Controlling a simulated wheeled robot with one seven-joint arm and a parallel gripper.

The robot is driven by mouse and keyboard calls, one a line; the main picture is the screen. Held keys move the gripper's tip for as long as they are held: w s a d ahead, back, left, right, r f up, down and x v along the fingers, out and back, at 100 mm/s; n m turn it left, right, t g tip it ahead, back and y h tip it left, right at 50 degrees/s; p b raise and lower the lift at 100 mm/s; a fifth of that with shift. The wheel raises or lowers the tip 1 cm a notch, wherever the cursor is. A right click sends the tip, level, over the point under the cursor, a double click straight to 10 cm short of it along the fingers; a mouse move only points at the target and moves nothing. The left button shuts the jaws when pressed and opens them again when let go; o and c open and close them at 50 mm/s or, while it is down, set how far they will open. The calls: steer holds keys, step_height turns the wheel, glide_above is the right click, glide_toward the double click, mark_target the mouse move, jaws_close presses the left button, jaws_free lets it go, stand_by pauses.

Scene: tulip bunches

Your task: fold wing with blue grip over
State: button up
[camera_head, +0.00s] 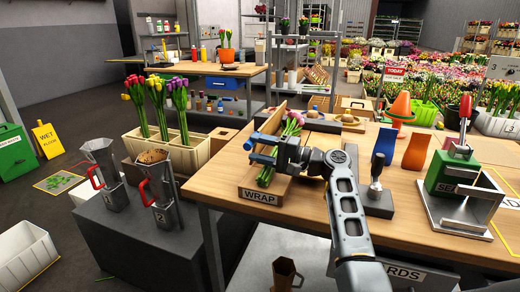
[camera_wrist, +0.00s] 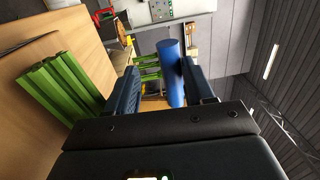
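The wrap station is on the left end of the wooden table, behind a WRAP sign (camera_head: 261,197). A tulip bunch with pink heads (camera_head: 292,124) lies there, its green stems (camera_wrist: 58,85) at the left of the wrist view. A tilted brown panel (camera_head: 271,119), seemingly the wing, rises beside the bunch. My gripper (camera_wrist: 160,88) is over the station with its fingers apart. The blue grip (camera_wrist: 172,72) shows as a cylinder between the fingers, close to the right one with a gap on the left. Whether it touches the right finger is unclear. My gripper hides part of the bunch in the head view.
Right of my arm are a stamp-like tool (camera_head: 376,178), blue (camera_head: 384,143) and orange (camera_head: 416,151) cards, and a green sealing device (camera_head: 455,174). Left of the table are a tulip planter (camera_head: 196,150) and two metal jugs on a grey block (camera_head: 125,222).

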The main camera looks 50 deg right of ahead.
steer(key=shift+v, duration=3.95)
